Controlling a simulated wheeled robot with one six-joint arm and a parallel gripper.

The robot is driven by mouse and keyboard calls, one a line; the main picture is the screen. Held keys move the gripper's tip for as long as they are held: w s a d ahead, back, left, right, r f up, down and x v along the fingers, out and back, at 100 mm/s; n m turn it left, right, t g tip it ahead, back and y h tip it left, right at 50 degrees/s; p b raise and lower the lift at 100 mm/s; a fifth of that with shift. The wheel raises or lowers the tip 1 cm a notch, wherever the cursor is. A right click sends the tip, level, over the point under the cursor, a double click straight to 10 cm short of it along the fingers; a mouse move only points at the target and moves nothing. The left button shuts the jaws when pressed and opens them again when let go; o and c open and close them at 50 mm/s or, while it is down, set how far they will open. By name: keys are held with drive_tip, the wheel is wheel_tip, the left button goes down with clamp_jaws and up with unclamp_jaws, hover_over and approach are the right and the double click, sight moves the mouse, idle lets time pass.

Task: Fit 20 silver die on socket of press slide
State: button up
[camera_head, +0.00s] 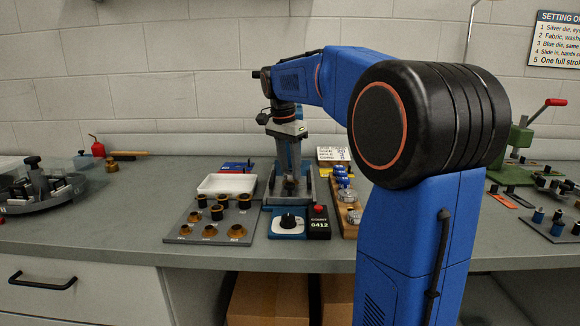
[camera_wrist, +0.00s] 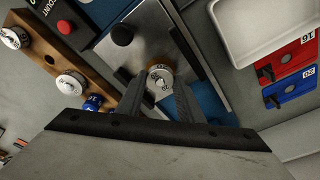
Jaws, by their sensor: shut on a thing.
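My gripper (camera_wrist: 157,92) is shut on a small round silver die (camera_wrist: 160,78), seen from above between the two fingers in the wrist view. The die is above the grey metal base of the press (camera_wrist: 165,35). In the head view my arm reaches to the press (camera_head: 305,184) at the middle back of the bench, with my wrist high in front of it. The socket of the press slide is hidden, and I cannot tell whether the die touches anything.
A wooden rack (camera_wrist: 45,45) with silver and blue dies stands beside the press. A white tray (camera_head: 228,184), a red block marked 16 (camera_wrist: 292,62) and a blue block marked 20 (camera_wrist: 290,88) lie on its other side. A grey board (camera_head: 208,220) holds several dark-topped brass pieces.

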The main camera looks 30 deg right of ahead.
drive_tip(key=shift+f, duration=0.75)
drive_tip(key=o, duration=1.3)
drive_tip(key=shift+o, duration=0.2)
